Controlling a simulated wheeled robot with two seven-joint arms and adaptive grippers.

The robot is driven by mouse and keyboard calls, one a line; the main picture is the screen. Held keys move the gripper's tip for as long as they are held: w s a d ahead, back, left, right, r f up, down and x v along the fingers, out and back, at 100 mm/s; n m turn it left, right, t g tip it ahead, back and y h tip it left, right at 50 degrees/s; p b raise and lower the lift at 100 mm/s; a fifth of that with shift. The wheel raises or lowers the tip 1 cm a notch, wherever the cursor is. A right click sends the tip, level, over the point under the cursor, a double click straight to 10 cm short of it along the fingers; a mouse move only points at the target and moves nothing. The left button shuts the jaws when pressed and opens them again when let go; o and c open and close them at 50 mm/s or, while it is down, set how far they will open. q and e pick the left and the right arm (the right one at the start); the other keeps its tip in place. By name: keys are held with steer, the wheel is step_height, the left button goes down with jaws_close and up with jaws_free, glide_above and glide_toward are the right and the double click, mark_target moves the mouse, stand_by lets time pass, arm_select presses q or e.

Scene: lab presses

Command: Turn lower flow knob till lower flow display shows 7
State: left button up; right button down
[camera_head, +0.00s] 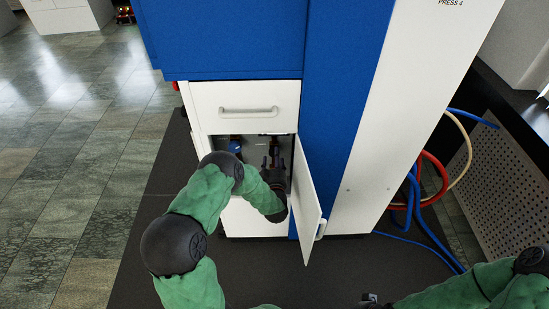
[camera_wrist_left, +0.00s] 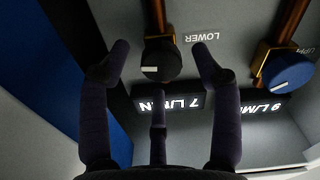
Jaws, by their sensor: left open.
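The lower flow knob (camera_wrist_left: 160,62) is a black round knob with a white mark, under the "LOWER" label (camera_wrist_left: 202,37) in the left wrist view, which sees the panel upside down. The lower flow display (camera_wrist_left: 172,104) reads 7 L/MIN, partly covered by a finger. My left gripper (camera_wrist_left: 162,50) is open, its fingers spread around the knob with visible gaps at the sides. In the head view my left gripper (camera_head: 275,165) reaches into the open cabinet and hides the black knob. My right gripper (camera_head: 370,300) is low at the bottom edge, too small to read.
A blue upper knob (camera_wrist_left: 289,72) sits beside it, with a display (camera_wrist_left: 262,109) reading 9 L/MIN. The cabinet door (camera_head: 308,205) stands open right of my left forearm. A closed drawer (camera_head: 247,100) is above the opening. Red and blue hoses (camera_head: 425,180) hang at the right.

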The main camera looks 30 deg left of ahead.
arm_select(q)
steer(key=v, duration=1.1)
steer(key=shift+d+f, duration=0.1)
